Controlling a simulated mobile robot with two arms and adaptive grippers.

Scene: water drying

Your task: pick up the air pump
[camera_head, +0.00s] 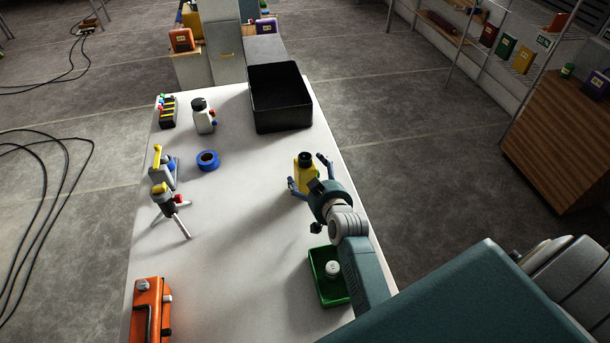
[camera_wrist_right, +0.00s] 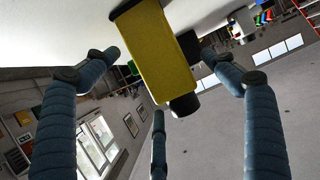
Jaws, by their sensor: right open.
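A yellow boxy item with a black round cap, which I take for the air pump (camera_head: 304,178), stands on the white table near its right edge. My right gripper (camera_head: 308,175) is open, with its blue fingers on either side of it. In the right wrist view the yellow body (camera_wrist_right: 158,58) is between the spread fingers of the gripper (camera_wrist_right: 160,62). Gaps show beside it, and I cannot tell whether any finger touches it. My left gripper is not in view.
A black bin (camera_head: 280,122) stands at the table's far end. A green tray (camera_head: 318,262) with a white item is under my right forearm. Blue tape (camera_head: 208,160), a white bottle (camera_head: 204,122) and an orange case (camera_head: 150,290) are at left. The table middle is clear.

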